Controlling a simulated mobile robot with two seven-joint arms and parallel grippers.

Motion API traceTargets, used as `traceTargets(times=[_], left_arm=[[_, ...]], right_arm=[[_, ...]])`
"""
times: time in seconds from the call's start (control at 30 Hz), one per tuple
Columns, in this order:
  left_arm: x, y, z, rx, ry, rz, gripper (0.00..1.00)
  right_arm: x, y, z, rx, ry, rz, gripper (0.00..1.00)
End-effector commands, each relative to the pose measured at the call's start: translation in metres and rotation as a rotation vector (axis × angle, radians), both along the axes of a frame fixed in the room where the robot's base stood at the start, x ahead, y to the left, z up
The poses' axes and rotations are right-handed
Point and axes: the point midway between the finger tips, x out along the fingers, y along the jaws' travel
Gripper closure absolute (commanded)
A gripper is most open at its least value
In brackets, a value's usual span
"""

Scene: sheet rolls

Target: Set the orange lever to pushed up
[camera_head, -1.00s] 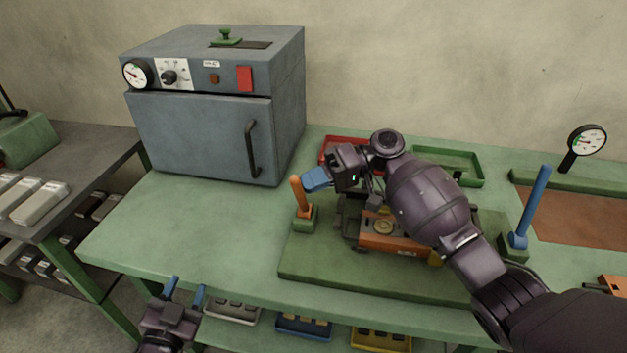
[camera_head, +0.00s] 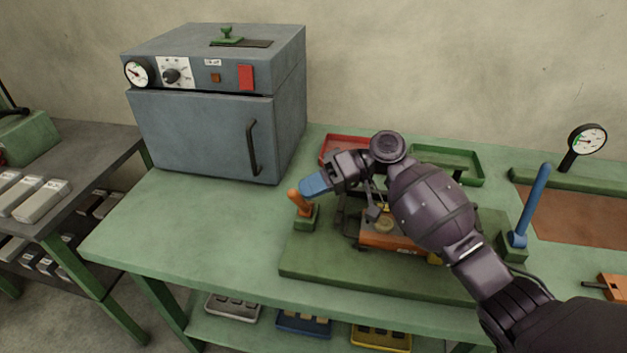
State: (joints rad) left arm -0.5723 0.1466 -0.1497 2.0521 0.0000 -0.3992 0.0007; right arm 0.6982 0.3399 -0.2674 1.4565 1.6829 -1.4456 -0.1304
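The orange lever (camera_head: 300,202) stands on a small green block at the left edge of the dark green base plate (camera_head: 330,271). It leans to the left and towards the front, with its top tilted away from my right gripper. My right gripper (camera_head: 306,188) has its blue fingertips right beside the upper part of the lever, on its right side, seemingly touching it. The fingers appear together, with no gap visible and nothing seen between them. My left gripper is out of view.
An orange-and-metal device (camera_head: 390,241) sits on the base plate, partly hidden by my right arm. A blue lever (camera_head: 532,205) stands at the right. A red tray (camera_head: 343,143) and green tray (camera_head: 470,167) lie behind. A grey oven (camera_head: 205,135) stands back left. The front left tabletop is clear.

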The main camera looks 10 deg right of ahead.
Motion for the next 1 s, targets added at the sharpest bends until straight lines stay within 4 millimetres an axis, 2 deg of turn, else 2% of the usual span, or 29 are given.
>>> traceTargets(times=[0.37,0.53,0.67,1.0], left_arm=[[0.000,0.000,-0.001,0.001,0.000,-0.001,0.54],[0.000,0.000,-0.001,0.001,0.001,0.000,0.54],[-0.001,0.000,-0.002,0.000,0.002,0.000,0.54],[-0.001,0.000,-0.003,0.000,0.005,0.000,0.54]], right_arm=[[-0.006,0.005,-0.005,-0.008,-0.017,0.013,1.00],[-0.005,-0.001,-0.005,-0.009,-0.014,0.013,1.00],[-0.001,-0.017,0.001,-0.009,-0.016,0.007,1.00],[0.011,-0.076,0.024,-0.008,-0.023,0.001,1.00]])
